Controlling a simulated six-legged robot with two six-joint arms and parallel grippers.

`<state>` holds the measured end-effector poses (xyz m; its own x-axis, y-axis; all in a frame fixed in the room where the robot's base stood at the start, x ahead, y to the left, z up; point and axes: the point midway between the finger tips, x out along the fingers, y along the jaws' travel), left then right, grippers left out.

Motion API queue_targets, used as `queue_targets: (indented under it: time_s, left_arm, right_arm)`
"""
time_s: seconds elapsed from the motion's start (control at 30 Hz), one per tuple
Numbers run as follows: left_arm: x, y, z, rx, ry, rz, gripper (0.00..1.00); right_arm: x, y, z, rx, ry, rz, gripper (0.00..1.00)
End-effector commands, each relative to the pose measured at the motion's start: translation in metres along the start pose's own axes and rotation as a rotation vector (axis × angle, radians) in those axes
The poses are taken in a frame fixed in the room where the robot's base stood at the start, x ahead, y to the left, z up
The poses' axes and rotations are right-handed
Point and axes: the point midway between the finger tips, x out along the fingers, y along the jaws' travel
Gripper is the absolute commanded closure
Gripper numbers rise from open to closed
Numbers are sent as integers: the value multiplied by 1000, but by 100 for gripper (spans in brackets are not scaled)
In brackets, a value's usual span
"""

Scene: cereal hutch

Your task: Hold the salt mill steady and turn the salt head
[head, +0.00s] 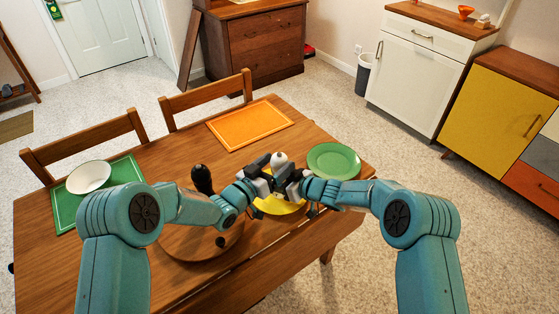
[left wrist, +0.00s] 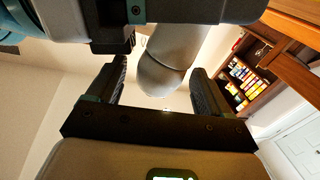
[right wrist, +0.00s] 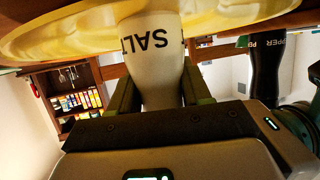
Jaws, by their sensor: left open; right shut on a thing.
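The salt mill is pale with a rounded head (head: 279,159) showing above my grippers in the head view. Its body, lettered SALT (right wrist: 155,60), shows in the right wrist view. My right gripper (right wrist: 158,88) is shut on that body, one finger on each side. My left gripper (left wrist: 160,78) is open, its fingers on either side of the grey-looking mill head (left wrist: 160,72) with visible gaps. The mill's base is by the yellow plate (right wrist: 60,35); I cannot tell if it touches. In the head view the grippers hide most of the mill.
The dark pepper mill (head: 203,180) stands left of the grippers, by a round wooden board (head: 185,245). A green plate (head: 334,160) is to the right. An orange mat (head: 250,125) lies behind.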

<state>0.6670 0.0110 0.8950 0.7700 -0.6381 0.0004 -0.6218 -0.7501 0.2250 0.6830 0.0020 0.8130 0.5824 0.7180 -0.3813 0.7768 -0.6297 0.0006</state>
Motion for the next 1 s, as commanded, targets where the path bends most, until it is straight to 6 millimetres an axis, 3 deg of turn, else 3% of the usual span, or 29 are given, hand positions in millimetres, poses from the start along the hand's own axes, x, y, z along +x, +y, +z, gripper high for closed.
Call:
queue_targets:
  time_s: [0.13, 0.43, 0.47, 0.6, 1.0]
  left_arm:
    - [16, 0, 1, -1, 0, 0, 20]
    - [20, 0, 0, -2, 0, -1, 20]
    - [20, 0, 0, -2, 0, -1, 23]
    - [20, 0, 0, -2, 0, -1, 69]
    - [21, 0, 0, -2, -22, 111, 72]
  right_arm:
    - [0, 0, 2, 3, -4, 0, 96]
    - [0, -1, 3, 3, -4, -1, 96]
    - [0, -1, 2, 3, -4, -1, 96]
    - [0, -1, 3, 3, -4, -1, 96]
    - [0, -1, 3, 3, -5, -1, 96]
